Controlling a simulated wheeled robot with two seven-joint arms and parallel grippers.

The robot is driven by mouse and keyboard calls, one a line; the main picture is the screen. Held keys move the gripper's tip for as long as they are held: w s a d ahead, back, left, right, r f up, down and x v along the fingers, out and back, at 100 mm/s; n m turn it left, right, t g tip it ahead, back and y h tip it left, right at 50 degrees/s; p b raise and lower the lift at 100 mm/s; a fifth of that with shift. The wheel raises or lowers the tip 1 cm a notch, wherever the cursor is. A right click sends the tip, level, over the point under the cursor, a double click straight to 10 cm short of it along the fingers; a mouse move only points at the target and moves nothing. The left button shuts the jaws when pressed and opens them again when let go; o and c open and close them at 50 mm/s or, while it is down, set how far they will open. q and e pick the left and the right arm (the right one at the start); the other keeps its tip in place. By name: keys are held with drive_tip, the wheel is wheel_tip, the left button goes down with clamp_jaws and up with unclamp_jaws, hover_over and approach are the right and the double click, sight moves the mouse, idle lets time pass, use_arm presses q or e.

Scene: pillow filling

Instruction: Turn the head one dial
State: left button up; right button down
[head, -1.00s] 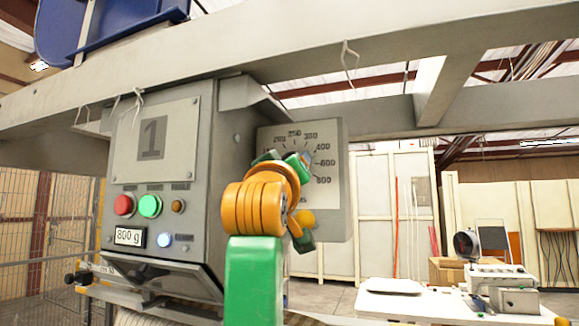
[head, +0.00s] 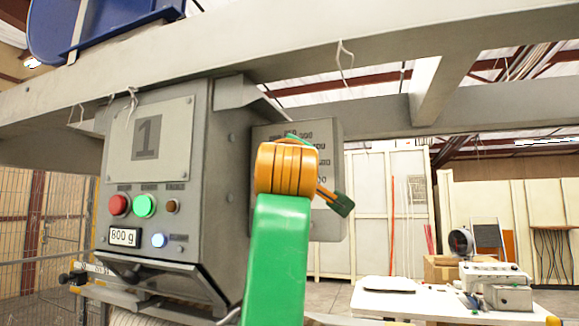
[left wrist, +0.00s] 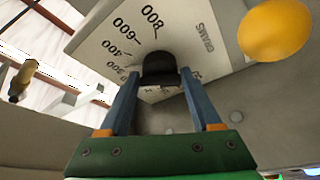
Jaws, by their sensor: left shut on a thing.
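The head one dial panel (head: 327,222) is a grey plate with a ring of gram numbers on the right side of the head one machine. In the left wrist view, its face (left wrist: 205,42) shows 800, 600, 400 and the word GRAMS. The black dial knob (left wrist: 160,68) lies between the two blue fingers of my left gripper (left wrist: 161,77), which is shut on it. In the head view, my orange wrist and green arm hide the knob, the fingertips and part of the scale. The knob's setting cannot be read. My right gripper is not in view.
The control box (head: 209,150) marked 1 stands left of my arm, with red, green and amber buttons and an 800 g display (head: 124,237). A grey beam (head: 300,55) runs above. A white table (head: 385,305) stands at right.

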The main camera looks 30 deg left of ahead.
use_arm(q)
drive_tip(key=shift+f, duration=0.15)
drive_tip(key=o, duration=1.4)
drive_tip(key=shift+s, duration=0.15)
drive_tip(key=shift+c, duration=0.2)
drive_tip(key=shift+s+a+r, duration=0.1)
drive_tip(key=shift+s+r, duration=0.1)
drive_tip(key=shift+s, duration=0.15)
drive_tip(key=b+v, duration=0.4)
drive_tip(key=v, duration=0.3)
drive_tip(key=shift+f, duration=0.1)
